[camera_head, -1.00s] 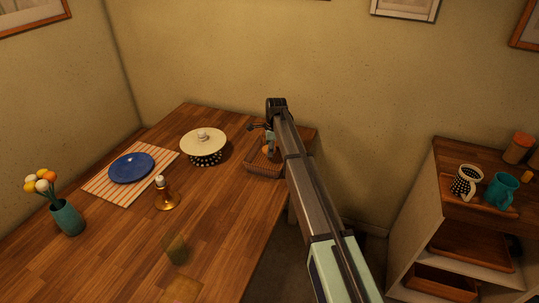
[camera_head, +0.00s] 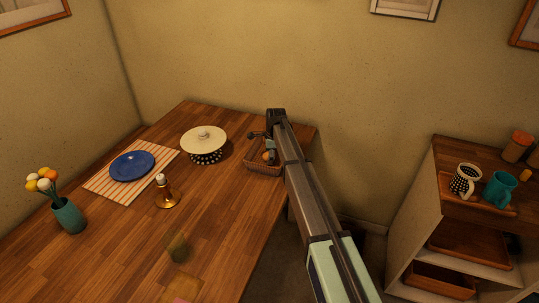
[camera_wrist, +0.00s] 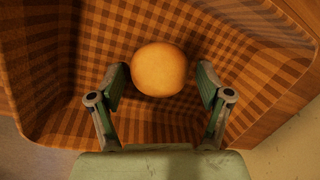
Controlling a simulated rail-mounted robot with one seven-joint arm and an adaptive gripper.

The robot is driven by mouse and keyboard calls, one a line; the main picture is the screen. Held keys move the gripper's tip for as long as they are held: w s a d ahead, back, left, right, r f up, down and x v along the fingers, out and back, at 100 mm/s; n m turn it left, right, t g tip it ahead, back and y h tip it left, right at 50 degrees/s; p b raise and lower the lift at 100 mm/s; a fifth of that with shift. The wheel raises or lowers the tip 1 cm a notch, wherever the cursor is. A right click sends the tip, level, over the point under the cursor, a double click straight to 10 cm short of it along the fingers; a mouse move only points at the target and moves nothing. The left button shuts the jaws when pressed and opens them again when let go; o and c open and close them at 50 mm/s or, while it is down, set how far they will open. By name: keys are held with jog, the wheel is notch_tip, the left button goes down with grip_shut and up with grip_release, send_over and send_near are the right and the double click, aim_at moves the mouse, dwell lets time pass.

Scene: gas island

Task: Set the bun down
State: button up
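The bun (camera_wrist: 159,70) is round and golden. It rests inside a woven, checked basket (camera_wrist: 50,125), close to the basket floor in the wrist view. My gripper (camera_wrist: 162,86) is open, with one finger on each side of the bun and a visible gap on both sides. In the head view my gripper (camera_head: 262,144) is down at the basket (camera_head: 262,172) near the table's back right corner. A small part of the bun (camera_head: 266,156) shows there; my arm hides much of the basket.
A blue plate (camera_head: 131,166) lies on a striped mat (camera_head: 103,187). A gold shaker (camera_head: 164,192) and a teal flower vase (camera_head: 68,217) stand nearer. A shelf with mugs (camera_head: 465,181) is at right.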

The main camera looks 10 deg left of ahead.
jog(key=shift+r, duration=0.1)
notch_tip(320, 180, up, 12)
jog(key=s+d+b, duration=0.1)
jog(key=b, duration=0.1)
jog(key=shift+s+d, duration=0.25)
dwell(0.3)
